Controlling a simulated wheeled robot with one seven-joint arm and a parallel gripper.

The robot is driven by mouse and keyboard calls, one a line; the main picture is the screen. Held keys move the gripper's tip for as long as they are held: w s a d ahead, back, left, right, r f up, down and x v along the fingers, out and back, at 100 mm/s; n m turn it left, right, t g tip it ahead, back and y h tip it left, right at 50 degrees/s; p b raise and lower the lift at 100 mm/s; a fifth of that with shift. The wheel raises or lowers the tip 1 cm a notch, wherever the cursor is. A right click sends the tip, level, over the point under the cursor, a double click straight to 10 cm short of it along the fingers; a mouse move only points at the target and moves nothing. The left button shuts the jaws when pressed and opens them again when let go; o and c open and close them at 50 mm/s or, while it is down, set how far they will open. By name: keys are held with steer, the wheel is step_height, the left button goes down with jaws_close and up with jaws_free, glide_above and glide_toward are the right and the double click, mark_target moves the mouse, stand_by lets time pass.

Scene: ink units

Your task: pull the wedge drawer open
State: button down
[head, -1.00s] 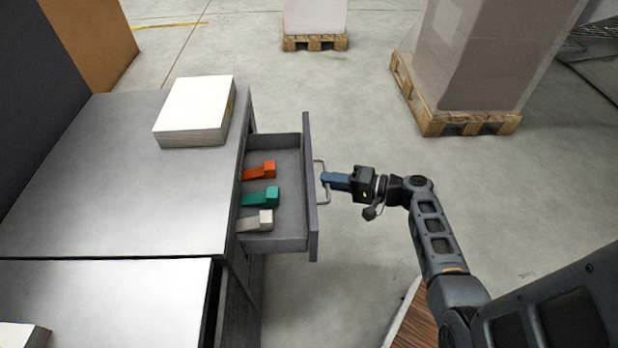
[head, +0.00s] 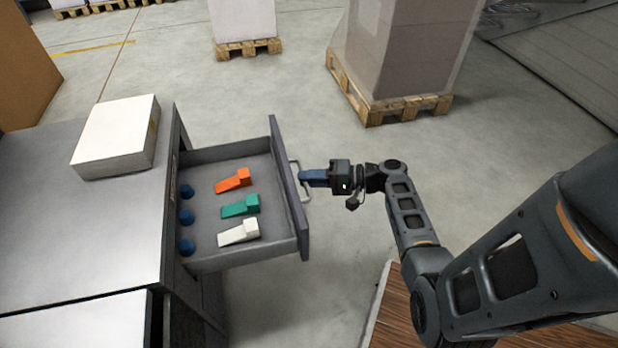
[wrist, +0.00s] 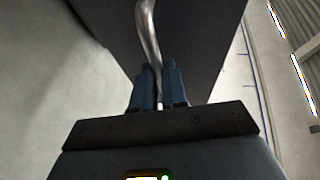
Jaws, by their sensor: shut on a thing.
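The wedge drawer (head: 200,264) stands well out of the grey cabinet. In it lie an orange wedge (head: 233,182), a green wedge (head: 240,206) and a white wedge (head: 239,233) in a row. Several round blue pieces (head: 187,219) sit at the drawer's back, near the cabinet. My gripper (head: 303,179) is at the bar handle (head: 294,169) on the drawer front (head: 290,195). In the wrist view my blue fingers (wrist: 158,88) are shut on the metal handle (wrist: 148,28), one on each side. The dark drawer front (wrist: 195,45) fills the space beyond them.
Wrapped loads on pallets (head: 390,108) stand farther back. A wood-patterned surface (head: 440,325) is at the bottom, under my arm. Bare floor lies beyond the drawer.

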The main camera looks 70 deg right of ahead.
steer(key=c, duration=1.2)
jaws_free()
steer(key=shift+o, duration=0.2)
steer(key=shift+s, duration=0.1)
steer(key=p+v, duration=0.1)
steer(key=v, duration=0.6)
steer(key=shift+s+p, duration=0.35)
steer(key=shift+p, duration=0.05)
steer(key=shift+d, duration=0.1)
